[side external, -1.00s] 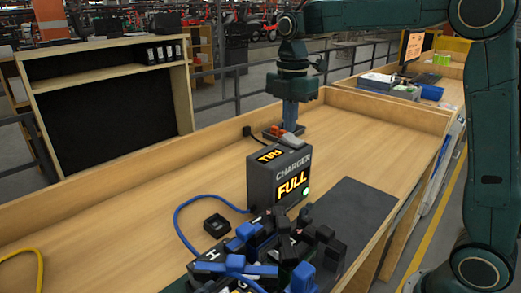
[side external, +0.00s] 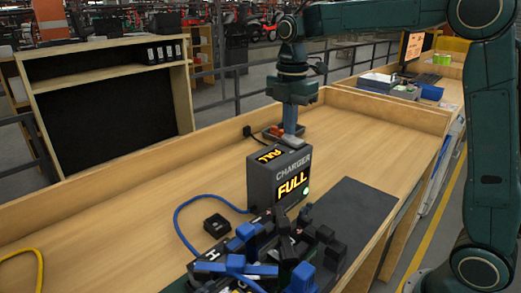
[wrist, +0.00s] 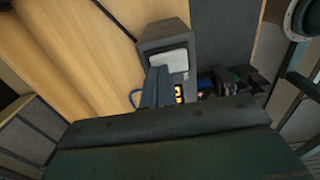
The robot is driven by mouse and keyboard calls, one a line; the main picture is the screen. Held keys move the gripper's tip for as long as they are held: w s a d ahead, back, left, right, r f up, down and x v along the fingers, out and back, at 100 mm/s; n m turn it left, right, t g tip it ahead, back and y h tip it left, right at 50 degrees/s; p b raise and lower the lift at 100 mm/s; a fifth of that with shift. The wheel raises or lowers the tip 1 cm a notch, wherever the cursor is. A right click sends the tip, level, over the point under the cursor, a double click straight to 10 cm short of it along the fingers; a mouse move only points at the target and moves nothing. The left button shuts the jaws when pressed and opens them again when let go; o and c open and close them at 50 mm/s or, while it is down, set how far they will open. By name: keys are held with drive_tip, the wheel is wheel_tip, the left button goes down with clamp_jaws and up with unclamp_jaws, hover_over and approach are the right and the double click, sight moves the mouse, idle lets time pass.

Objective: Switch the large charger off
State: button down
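The large charger (side external: 262,190) is a dark grey box on the wooden bench, lettered CHARGER, with FULL lit yellow on its front and top. A pale grey rocker-like plate (side external: 293,142) is at the back of its top; it also shows in the wrist view (wrist: 170,62). My gripper (side external: 290,132) points down with its fingers together and nothing held. Its tips are at the far part of the plate and appear to touch it. The fingers hide that part, so I cannot tell the plate's tilt. A small round light on the front is pale green.
Behind the charger is a tray (side external: 270,137) with red items and a black plug (side external: 247,131). In front are a cluster of black and blue connectors (side external: 265,250), a small black box (side external: 216,225) and a blue cable (side external: 179,222).

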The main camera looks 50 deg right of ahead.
sight(292, 137)
drive_tip(key=shift+f, duration=0.4)
idle(0.4)
drive_tip(key=shift+r, duration=2.3)
drive_tip(key=shift+s+a+r+m, duration=0.1)
drive_tip(key=shift+s+r+m, duration=0.15)
drive_tip(key=shift+s, duration=0.25)
drive_tip(key=s+a+f+m+t, duration=0.1)
drive_tip(key=s+f+m+t, duration=0.1)
drive_tip(key=s+m, duration=0.6)
drive_tip(key=s+a+f+m+t, duration=0.1)
drive_tip(key=s+f+m+t, duration=0.2)
drive_tip(key=s+m, duration=0.6)
drive_tip(key=s, duration=0.6)
drive_tip(key=shift+s+f+t, duration=0.3)
drive_tip(key=shift+s+f, duration=0.1)
